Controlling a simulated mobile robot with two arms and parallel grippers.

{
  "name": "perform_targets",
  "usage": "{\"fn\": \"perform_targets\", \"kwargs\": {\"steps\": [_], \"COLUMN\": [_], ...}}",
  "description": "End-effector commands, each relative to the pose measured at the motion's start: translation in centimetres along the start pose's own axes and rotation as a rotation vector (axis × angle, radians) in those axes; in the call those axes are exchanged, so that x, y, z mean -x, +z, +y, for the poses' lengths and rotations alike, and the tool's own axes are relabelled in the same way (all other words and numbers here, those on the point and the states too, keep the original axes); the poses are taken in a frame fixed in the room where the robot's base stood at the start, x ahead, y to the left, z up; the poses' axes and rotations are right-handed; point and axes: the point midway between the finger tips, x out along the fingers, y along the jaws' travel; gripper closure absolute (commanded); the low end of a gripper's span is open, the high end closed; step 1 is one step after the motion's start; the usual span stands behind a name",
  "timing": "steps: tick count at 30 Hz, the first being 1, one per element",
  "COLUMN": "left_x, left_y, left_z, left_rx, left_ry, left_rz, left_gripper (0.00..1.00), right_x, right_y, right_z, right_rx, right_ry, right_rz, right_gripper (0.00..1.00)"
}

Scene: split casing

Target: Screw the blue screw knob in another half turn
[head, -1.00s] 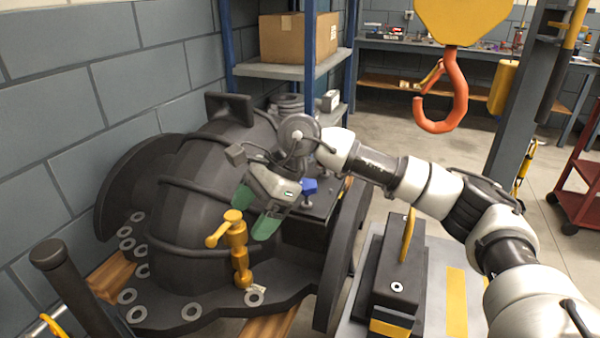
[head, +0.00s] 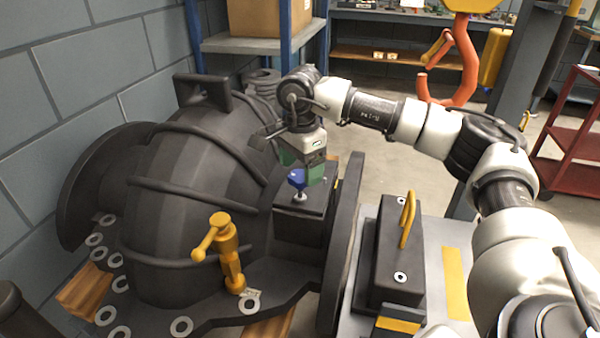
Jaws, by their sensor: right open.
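The blue screw knob (head: 297,178) stands on a short metal screw on top of a black block (head: 303,217) on the casing's right side. My right gripper (head: 301,176) comes down from above with green fingers. The fingers are open and lie at or just behind the knob; one finger shows to its right and green shows above it to the left. I cannot tell whether they touch the knob. The dark split casing (head: 190,190) fills the left and middle of the view. My left gripper does not show.
A yellow valve-like fitting (head: 225,250) rises from the casing's flange. A black block with a yellow handle (head: 408,220) stands on the grey plate to the right. An orange hook (head: 465,65) hangs at the back. Shelving with a cardboard box (head: 262,17) stands behind.

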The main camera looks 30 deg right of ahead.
Motion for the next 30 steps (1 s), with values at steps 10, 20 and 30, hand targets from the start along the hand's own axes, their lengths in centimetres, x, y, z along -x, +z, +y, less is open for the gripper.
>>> {"fn": "perform_targets", "kwargs": {"steps": [10,20,30], "left_x": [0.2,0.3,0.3], "left_y": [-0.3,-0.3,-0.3], "left_z": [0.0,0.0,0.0], "left_rx": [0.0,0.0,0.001], "left_ry": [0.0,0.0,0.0], "left_rz": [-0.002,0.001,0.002], "left_gripper": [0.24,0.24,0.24], "right_x": [-1.8,-1.7,-1.7], "right_y": [0.0,0.0,0.0], "right_z": [0.0,0.0,0.0], "right_rx": [0.001,0.001,-0.012], "right_ry": [0.0,0.0,0.0], "right_rz": [-0.001,-0.001,-0.001], "right_gripper": [0.22,0.51,0.71]}}
